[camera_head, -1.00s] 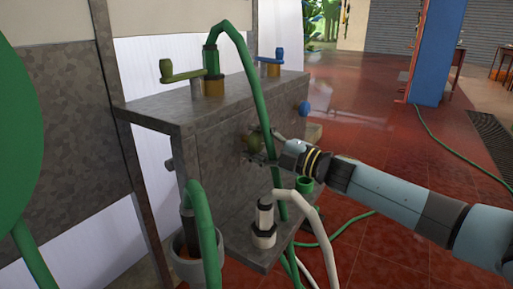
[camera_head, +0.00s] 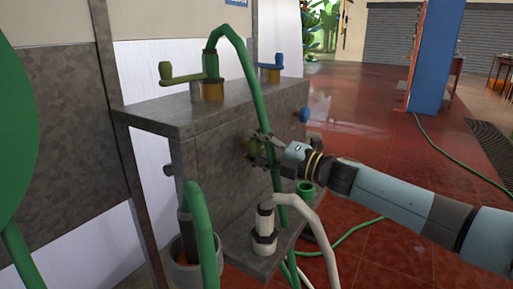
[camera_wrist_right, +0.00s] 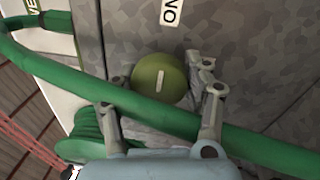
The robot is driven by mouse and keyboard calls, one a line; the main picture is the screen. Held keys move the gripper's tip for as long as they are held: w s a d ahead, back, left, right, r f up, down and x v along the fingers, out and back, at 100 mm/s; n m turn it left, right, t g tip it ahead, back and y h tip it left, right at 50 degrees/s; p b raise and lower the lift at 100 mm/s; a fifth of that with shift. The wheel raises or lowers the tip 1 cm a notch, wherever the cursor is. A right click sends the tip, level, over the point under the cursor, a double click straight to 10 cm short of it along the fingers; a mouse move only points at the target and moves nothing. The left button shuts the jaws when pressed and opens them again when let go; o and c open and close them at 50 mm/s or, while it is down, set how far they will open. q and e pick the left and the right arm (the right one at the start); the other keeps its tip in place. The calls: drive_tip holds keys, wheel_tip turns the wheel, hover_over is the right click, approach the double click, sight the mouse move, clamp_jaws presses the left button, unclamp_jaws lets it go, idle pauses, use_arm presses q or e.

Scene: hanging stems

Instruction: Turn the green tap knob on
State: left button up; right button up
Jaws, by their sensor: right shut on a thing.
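The green tap knob (camera_head: 252,147) is on the front face of the grey stone block, partly hidden by my gripper and the green hose. In the right wrist view the knob (camera_wrist_right: 158,76) is round and olive green with a short white mark, upright in that picture. My right gripper (camera_head: 261,150) is at the knob, shut on it with one finger on either side. My left gripper is not in view.
A blue knob (camera_head: 304,115) sticks out farther along the block (camera_head: 215,150). Green (camera_head: 185,78) and blue (camera_head: 270,64) lever taps stand on top. A white hose (camera_head: 312,225) and a grey pot (camera_head: 185,268) are below. An upside-down "ON" label (camera_wrist_right: 171,12) is above the knob. Red floor lies right.

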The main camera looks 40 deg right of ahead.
drive_tip(key=shift+f, duration=0.1)
drive_tip(key=o, duration=1.2)
drive_tip(key=v, duration=1.2)
